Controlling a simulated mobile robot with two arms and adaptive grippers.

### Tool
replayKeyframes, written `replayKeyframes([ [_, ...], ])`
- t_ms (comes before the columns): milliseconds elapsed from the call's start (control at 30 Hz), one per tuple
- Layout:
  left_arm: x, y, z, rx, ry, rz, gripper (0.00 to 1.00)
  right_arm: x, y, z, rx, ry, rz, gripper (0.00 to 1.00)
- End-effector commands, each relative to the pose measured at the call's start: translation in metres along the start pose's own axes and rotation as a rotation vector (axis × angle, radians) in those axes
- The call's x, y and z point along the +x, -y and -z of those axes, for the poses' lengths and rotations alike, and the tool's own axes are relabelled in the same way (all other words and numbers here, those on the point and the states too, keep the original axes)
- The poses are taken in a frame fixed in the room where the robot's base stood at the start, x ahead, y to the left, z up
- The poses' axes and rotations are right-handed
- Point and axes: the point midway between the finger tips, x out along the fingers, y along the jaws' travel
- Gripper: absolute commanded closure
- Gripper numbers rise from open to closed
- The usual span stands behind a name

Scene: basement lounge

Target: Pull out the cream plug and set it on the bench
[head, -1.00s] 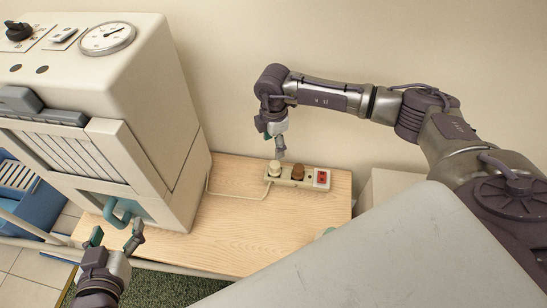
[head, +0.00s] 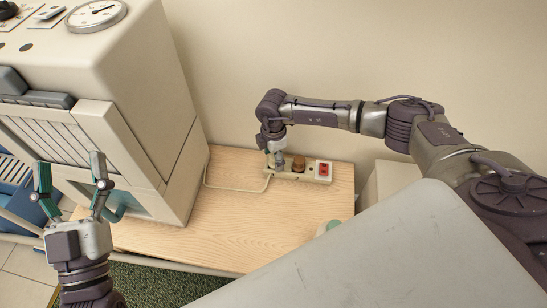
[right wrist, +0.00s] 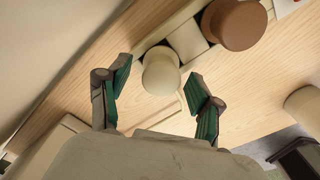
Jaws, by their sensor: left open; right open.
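The cream plug (right wrist: 160,72) is seated in the power strip (head: 311,178) at the back of the wooden bench (head: 240,215). In the head view my right gripper (head: 275,165) is right over the plug and mostly hides it. In the right wrist view the open fingers of my right gripper (right wrist: 158,84) stand on either side of the plug, apart from it. My left gripper (head: 70,175) is open and empty, in front of the large cream machine at the left.
A brown plug (head: 299,162) sits in the strip beside the cream one, with a red switch (head: 323,171) beyond it. The cream machine (head: 140,100) borders the bench's left. The bench's front is mostly clear. A pale greenish object (head: 328,228) stands near the right edge.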

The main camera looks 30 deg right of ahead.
Motion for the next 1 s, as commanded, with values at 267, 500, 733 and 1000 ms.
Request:
replayKeyframes([
  [267,0.0001,-0.0003,0.0017,-0.001,-0.009,0.0,0.26,0.0009,0.0,0.0001,0.0,0.0,0.0,0.35],
  [500,0.0001,-0.0003,0.0014,0.0,-0.008,0.0,0.26,0.0007,-0.0001,0.0,0.0,0.0,0.0,0.74],
  [733,0.0001,-0.0004,0.0011,-0.001,-0.007,-0.001,0.26,0.0006,-0.0001,-0.0001,0.0,0.0,0.0,1.0],
  [1000,0.0007,-0.0002,-0.0012,0.0,0.009,0.0,0.26,-0.0007,-0.0002,-0.0002,0.0,0.0,0.0,1.0],
])
